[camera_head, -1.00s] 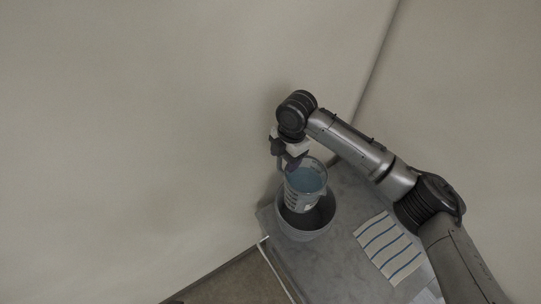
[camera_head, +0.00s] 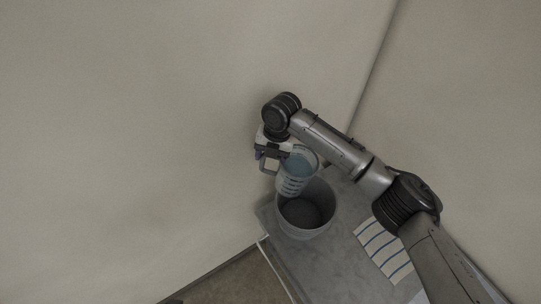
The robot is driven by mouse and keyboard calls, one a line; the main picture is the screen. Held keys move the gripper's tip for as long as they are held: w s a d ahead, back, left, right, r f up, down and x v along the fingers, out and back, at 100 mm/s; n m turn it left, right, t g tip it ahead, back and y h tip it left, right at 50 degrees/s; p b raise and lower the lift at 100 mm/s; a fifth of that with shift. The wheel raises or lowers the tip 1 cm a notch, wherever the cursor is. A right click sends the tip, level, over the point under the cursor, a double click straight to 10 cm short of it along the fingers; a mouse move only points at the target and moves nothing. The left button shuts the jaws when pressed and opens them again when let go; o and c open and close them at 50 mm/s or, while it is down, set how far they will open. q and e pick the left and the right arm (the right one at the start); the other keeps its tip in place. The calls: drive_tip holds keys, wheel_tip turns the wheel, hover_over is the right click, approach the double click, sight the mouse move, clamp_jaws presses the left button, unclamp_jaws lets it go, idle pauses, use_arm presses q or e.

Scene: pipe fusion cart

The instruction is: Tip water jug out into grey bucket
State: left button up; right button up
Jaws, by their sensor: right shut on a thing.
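The clear water jug (camera_head: 295,174) holds bluish water and has markings on its side. It is in the air over the back left part of the grey bucket (camera_head: 307,229) and looks tilted. My right gripper (camera_head: 268,160) is shut on the jug's handle, at the jug's left side. The bucket stands upright on the grey cart top, and its dark inside shows below the jug. I cannot see any water falling or lying in the bucket. My left gripper is not in view.
A striped blue and white cloth (camera_head: 384,250) lies on the grey cart top (camera_head: 345,262), right of the bucket and partly behind my right arm. Plain walls rise close behind and left of the cart. A brown floor patch (camera_head: 232,280) shows at lower left.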

drive_tip(key=shift+d+f+t+y+b, duration=0.15)
drive_tip(key=shift+t+y+b, duration=0.25)
drive_tip(key=shift+y+b, duration=0.75)
drive_tip(key=shift+s+d+t+y+b, duration=0.15)
drive_tip(key=shift+t+y+b, duration=0.15)
drive_tip(key=shift+y+b, duration=0.75)
drive_tip(key=shift+s+d+y+b, duration=0.1)
drive_tip(key=shift+d+y+b, duration=0.45)
drive_tip(key=shift+b, duration=0.25)
drive_tip(key=shift+s+d+r+n+t+y+b, duration=0.45)
drive_tip(key=shift+d+y+b, duration=1.25)
drive_tip(key=shift+b, duration=2.05)
drive_tip(key=shift+s+d+r+n+t+y+b, duration=0.15)
drive_tip(key=shift+s+d+t+y+b, duration=0.45)
drive_tip(key=shift+d+y+b, duration=2.15)
drive_tip(key=shift+s+d+r+n+t+y+b, duration=0.2)
drive_tip(key=shift+s+d+r+t+y+b, duration=0.55)
drive_tip(key=shift+b, duration=3.95)
drive_tip(key=shift+f+g+y+b, duration=0.3)
drive_tip(key=shift+f+y+b, duration=0.15)
drive_tip(key=shift+b, duration=0.25)
drive_tip(key=shift+r, duration=0.2)
